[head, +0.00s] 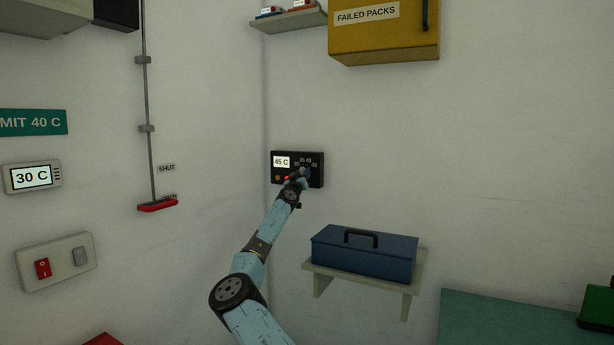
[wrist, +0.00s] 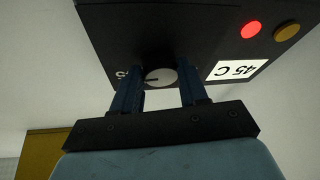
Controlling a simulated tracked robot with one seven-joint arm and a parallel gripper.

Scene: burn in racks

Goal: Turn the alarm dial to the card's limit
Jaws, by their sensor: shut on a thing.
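The alarm box (head: 276,170) is a black panel on the wall with a white display (head: 282,161) reading 45 C and a scale of small numbers. Its grey round dial (wrist: 160,77) shows in the wrist view between my fingers, with a dark pointer mark. My gripper (wrist: 158,88) is shut on the dial; in the head view my gripper (head: 304,173) covers most of it. The teal card (head: 35,122) on the left wall is cut off by the picture edge and reads "MIT 40 C".
A wall meter (head: 32,177) reads 30 C. A switch plate (head: 55,262) and a red-handled rod (head: 158,205) are on the left wall. A blue toolbox (head: 365,255) stands on a shelf below right of the box. A yellow cabinet (head: 384,35) hangs above. The box shows a red lamp (wrist: 251,30).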

